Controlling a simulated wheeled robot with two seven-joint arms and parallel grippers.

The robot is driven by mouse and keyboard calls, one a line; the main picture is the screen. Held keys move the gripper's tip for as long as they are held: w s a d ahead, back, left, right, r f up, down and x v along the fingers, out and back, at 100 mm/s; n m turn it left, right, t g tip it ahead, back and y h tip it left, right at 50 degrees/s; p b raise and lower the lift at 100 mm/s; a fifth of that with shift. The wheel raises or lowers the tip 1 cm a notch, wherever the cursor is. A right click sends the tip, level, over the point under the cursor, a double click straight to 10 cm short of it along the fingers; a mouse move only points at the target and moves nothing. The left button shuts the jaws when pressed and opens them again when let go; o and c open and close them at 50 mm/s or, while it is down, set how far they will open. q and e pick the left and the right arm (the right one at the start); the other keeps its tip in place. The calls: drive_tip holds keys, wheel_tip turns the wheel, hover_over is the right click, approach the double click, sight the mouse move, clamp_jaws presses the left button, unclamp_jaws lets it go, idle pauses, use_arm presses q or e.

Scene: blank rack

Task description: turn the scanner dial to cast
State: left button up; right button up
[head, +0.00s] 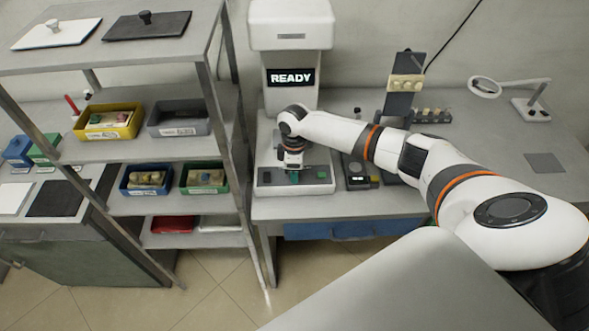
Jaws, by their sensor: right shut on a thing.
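The scanner (290,22) is the tall white machine on the grey bench at the picture's centre. Its black screen (290,77) reads READY. My right arm comes in from the right, and its gripper (293,168) points down at the scanner's low front base (318,187). It is shut on what seems to be the dial, mostly hidden by the gripper; a small green patch shows at the fingertips. The dial's setting and marks cannot be read. My left gripper is out of view.
A grey shelf rack with yellow (108,121), grey (179,119), blue (146,179) and green (204,178) bins stands left of the scanner. Right of it are a dark upright stand (403,80) and a ring magnifier (484,87). The bench's far right is mostly clear.

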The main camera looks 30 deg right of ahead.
drive_tip(key=shift+n, duration=2.2)
drive_tip(key=o, duration=1)
drive_tip(key=shift+a, duration=0.1)
drive_tip(key=shift+r, duration=0.1)
wheel_tip(320, 180, up, 12)
drive_tip(key=b, duration=0.2)
drive_tip(key=shift+w, duration=0.25)
